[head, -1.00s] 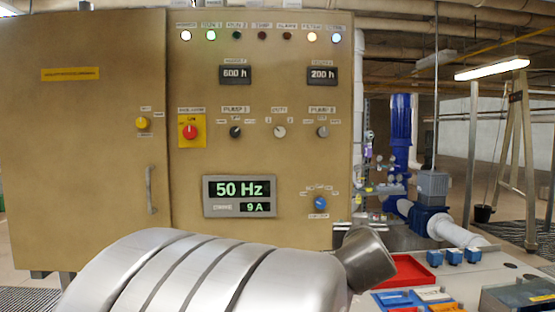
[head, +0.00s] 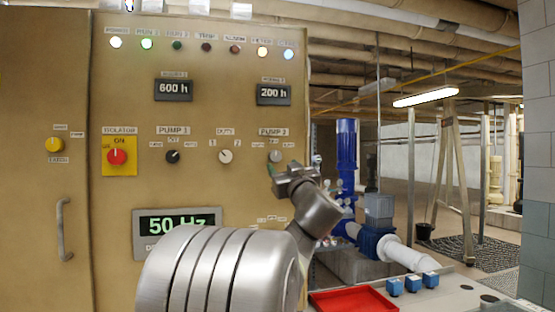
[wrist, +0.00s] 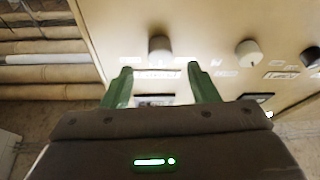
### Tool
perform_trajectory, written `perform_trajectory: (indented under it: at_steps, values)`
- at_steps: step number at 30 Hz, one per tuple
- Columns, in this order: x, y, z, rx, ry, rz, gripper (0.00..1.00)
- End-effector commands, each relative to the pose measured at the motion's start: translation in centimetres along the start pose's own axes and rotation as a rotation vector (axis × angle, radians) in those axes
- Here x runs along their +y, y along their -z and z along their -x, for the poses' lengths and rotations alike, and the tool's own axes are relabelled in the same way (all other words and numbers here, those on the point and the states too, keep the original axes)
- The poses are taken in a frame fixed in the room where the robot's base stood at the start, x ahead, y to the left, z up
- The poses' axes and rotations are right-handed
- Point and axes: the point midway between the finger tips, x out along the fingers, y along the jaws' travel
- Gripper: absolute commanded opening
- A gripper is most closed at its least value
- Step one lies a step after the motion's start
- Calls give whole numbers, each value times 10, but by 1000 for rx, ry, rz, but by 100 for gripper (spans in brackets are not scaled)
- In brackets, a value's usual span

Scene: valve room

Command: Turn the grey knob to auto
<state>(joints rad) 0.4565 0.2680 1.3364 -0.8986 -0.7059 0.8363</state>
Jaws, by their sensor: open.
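The grey knob (head: 275,156) sits under the PUMP 2 label at the right of the brown panel; which way its pointer faces is too small to tell. My gripper (head: 271,170) is just below and in front of it, and partly hides the labels beside it. In the wrist view the grey knob (wrist: 160,48) lies ahead of the tips and midway between the two green fingers of my open gripper (wrist: 160,72). The fingers are apart from each other, with nothing between them. Whether they touch the panel cannot be told.
A cream DUTY knob (head: 225,156) and a black PUMP 1 knob (head: 172,156) are to the left, then a red isolator (head: 117,157) on yellow. The frequency display (head: 178,222) is below. A red tray (head: 353,301) and blue boxes (head: 412,285) stand lower right.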

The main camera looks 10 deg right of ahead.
Motion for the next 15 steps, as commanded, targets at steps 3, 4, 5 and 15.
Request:
perform_trajectory:
  at_steps: [3,4,5,15]
  values:
    - [0,1,-24,0,2,-1,54]
    - [0,0,-29,0,2,-1,54]
    - [0,1,-33,1,2,-1,54]
    - [0,0,-55,0,0,0,54]
